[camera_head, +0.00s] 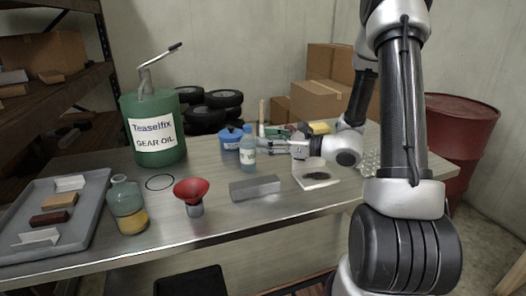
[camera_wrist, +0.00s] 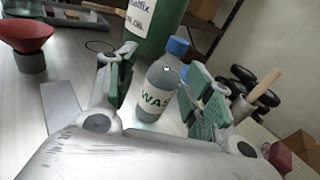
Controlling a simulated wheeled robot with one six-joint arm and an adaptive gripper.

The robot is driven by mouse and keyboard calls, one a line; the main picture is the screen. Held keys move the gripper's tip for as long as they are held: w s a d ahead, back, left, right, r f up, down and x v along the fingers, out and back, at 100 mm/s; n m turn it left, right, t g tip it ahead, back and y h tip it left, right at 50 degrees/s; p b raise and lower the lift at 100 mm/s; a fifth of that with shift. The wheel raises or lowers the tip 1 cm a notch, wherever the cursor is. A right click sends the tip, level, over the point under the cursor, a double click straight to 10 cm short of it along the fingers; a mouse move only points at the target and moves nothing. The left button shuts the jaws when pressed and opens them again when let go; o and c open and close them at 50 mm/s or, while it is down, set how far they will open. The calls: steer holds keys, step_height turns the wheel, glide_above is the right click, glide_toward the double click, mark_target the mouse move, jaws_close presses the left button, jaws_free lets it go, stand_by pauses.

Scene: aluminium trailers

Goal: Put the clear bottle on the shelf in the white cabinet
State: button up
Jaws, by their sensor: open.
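The clear bottle (camera_head: 248,150) has a blue cap and a white label and stands upright on the metal table. In the wrist view the bottle (camera_wrist: 158,90) shows between the two green-padded fingers of my gripper (camera_wrist: 157,78). My gripper (camera_head: 264,146) is open, reaching in from the right at bottle height. A gap shows on the left finger's side; I cannot tell whether the right finger touches it. The white cabinet and its shelf are in neither view.
A green gear oil can (camera_head: 152,128), a blue container (camera_head: 231,138), a red funnel (camera_head: 193,190), a grey metal block (camera_head: 255,188) and a flask of yellow liquid (camera_head: 127,206) stand around the bottle. A grey tray (camera_head: 85,222) lies at the left; a red barrel (camera_head: 462,140) stands right.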

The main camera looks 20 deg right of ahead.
mark_target(247, 126)
steer(key=shift+m+t, duration=0.6)
steer(key=shift+m, duration=0.1)
steer(key=w+a, duration=0.1)
steer(key=w, duration=0.1)
steer(key=w+a+r, duration=0.1)
steer(key=w+a, duration=0.1)
steer(key=w+a+r, duration=0.1)
steer(key=w, duration=0.1)
steer(key=shift+w+a, duration=0.35)
steer(key=shift+a, duration=0.05)
jaws_close()
